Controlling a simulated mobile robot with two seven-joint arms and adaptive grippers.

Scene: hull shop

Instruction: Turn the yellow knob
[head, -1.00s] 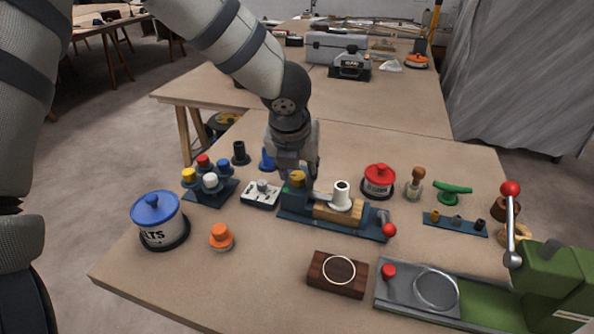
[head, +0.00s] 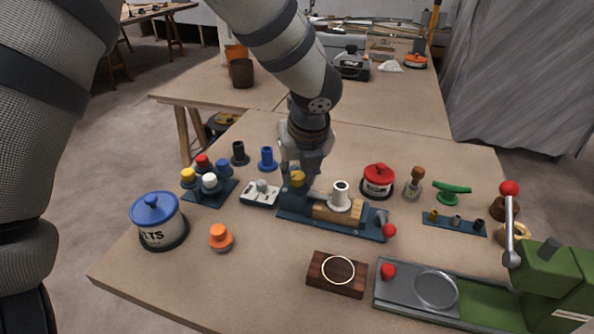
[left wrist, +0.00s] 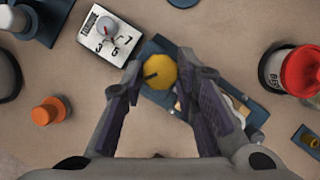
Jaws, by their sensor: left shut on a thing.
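The yellow knob (head: 298,178) is at the left end of a dark blue fixture (head: 290,213) in the middle of the near table. In the left wrist view the knob (left wrist: 159,72) is round, with a dark pointer line running to its lower left. My left gripper (head: 300,172) points down over it, and its two fingers sit on either side of the knob, shut on it. The fingers hide part of the knob's sides. My right gripper is in neither view.
A white dial box (head: 260,194) stands just left of the fixture. A wooden block and white spool (head: 340,198) sit on the fixture, with a red-tipped handle (head: 389,230) at its right end. A red-lidded tin (head: 378,181) stands behind right.

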